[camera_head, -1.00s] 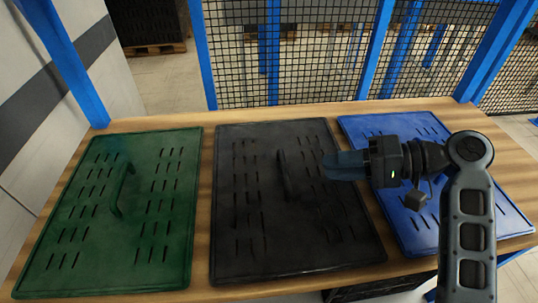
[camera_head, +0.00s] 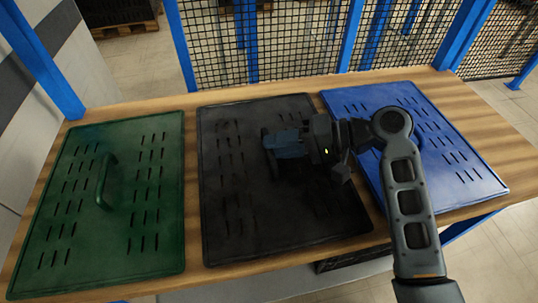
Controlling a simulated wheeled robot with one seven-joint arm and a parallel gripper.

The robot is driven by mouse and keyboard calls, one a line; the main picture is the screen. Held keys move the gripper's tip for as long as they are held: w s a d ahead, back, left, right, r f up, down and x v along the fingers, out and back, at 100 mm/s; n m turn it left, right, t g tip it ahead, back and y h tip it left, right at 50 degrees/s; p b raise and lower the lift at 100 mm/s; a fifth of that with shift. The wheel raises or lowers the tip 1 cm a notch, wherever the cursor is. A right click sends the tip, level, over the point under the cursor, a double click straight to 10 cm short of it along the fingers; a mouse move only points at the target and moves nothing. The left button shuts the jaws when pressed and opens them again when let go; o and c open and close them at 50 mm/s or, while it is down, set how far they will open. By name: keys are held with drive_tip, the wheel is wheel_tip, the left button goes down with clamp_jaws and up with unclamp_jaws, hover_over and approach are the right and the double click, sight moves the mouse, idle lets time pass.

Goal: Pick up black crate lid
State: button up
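The black crate lid (camera_head: 232,212) lies flat on the wooden table, between a green lid and a blue lid. It has rows of slots and a raised handle in its middle. My gripper (camera_head: 275,146) is over the middle of the black lid, pointing left, with its fingers at the handle. The fingers hide most of the handle. I cannot tell whether the fingers are around the handle or closed on it.
The green lid (camera_head: 66,215) with its handle lies to the left. The blue lid (camera_head: 470,180) lies to the right, partly under my arm. The wooden table (camera_head: 190,270) has narrow gaps between the lids. Blue posts and a mesh fence (camera_head: 300,45) stand behind it.

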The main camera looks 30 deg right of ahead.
clamp_jaws()
idle(0.5)
